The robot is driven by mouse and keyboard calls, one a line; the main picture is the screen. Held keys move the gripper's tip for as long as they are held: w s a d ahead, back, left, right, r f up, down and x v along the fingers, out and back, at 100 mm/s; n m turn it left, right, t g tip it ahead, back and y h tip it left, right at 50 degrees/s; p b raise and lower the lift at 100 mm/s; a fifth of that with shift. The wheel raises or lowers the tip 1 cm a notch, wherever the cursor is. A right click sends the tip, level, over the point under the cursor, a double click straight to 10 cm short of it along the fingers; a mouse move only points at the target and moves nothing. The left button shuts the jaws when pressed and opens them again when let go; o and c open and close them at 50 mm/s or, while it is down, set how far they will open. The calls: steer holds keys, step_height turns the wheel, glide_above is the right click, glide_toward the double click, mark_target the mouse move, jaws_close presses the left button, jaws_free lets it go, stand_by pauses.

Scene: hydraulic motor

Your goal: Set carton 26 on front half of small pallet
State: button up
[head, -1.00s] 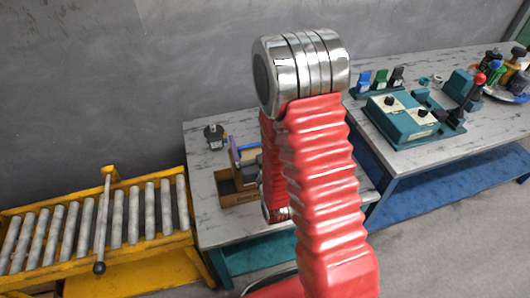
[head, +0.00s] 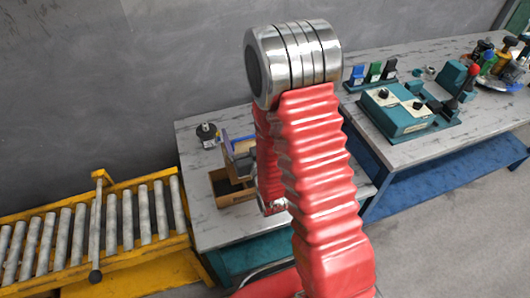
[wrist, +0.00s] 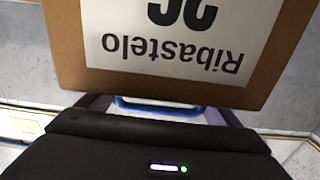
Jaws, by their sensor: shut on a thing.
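Carton 26 is a brown box with a white label. It fills the upper middle of the wrist view (wrist: 175,91), where its print "Ribastelo" and number read upside down. My gripper (wrist: 158,106) is shut on it, with the dark gripper body below it in the picture. In the head view my gripper (head: 240,150) is partly hidden behind my red arm, above the left bench. A brown box shape (head: 234,196) shows below it; I cannot tell how much of this is the carton. I cannot make out the small pallet in either view.
A grey-topped bench (head: 215,232) stands left of centre, with a small dark round-topped device (head: 207,135) at its back. A yellow roller conveyor (head: 130,217) adjoins it on the left. The right bench (head: 405,152) carries a teal control box (head: 398,112) and several small items.

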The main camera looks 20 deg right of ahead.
steer(key=w+d, duration=0.2)
steer(key=d, duration=0.7)
steer(key=w+d, duration=0.3)
steer(key=d, duration=0.7)
steer(key=shift+d+f, duration=0.15)
steer(key=shift+f, duration=0.2)
steer(key=shift+w+f, duration=0.1)
steer(key=shift+f, duration=0.05)
steer(key=shift+f, duration=2.8)
step_height(320, 180, down, 4)
steer(key=shift+f, duration=0.1)
